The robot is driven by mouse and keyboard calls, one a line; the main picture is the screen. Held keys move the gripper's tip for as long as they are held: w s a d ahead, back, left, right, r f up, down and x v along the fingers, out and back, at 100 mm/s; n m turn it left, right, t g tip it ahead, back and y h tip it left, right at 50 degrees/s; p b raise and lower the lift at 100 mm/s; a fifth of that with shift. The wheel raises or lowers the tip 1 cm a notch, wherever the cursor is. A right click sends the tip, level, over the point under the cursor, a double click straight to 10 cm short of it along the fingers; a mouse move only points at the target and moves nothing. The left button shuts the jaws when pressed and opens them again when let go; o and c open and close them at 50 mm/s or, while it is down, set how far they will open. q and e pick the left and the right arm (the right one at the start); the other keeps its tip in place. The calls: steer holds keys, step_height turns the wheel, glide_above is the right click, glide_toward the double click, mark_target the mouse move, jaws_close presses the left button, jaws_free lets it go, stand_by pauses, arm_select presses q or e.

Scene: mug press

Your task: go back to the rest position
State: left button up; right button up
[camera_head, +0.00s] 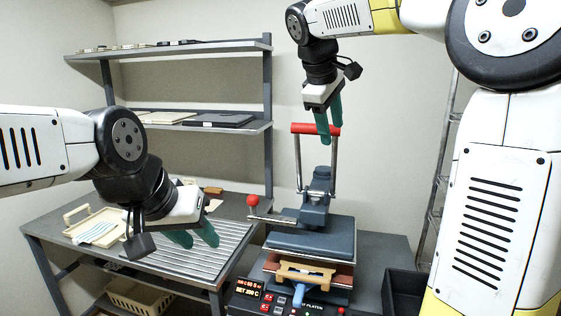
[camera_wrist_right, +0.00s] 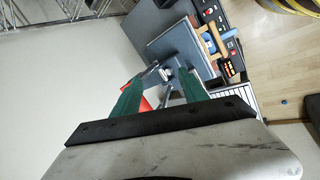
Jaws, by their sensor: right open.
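The press (camera_head: 312,243) stands at the centre with its platens, and its red handle bar (camera_head: 303,128) is up on two metal rods. My right gripper (camera_head: 330,130) hangs fingers down at the red bar, in front of its right part in the head view. Its green fingers are apart. In the right wrist view the red bar (camera_wrist_right: 148,104) shows between the fingers; I cannot tell whether they touch it. My left gripper (camera_head: 200,241) is above the slatted table at left, with its green fingers apart and nothing between them.
A lever with a red ball (camera_head: 253,200) sticks out to the press's left. A wooden piece (camera_head: 305,274) and a control panel (camera_head: 283,301) are at its front. A cream tray (camera_head: 90,225) lies on the slatted table (camera_head: 165,262). A dark bin (camera_head: 403,290) stands right.

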steer(key=s+f+m+y, duration=0.2)
steer(key=s+f+m, duration=0.3)
steer(key=s, duration=0.6)
steer(key=s+d+f+m+t+y, duration=0.1)
steer(key=s+f+m+y, duration=0.2)
steer(key=s+f, duration=0.7)
steer(key=shift+s+d+m, duration=0.25)
steer(key=shift+s+m, duration=0.5)
steer(key=shift+m, duration=0.25)
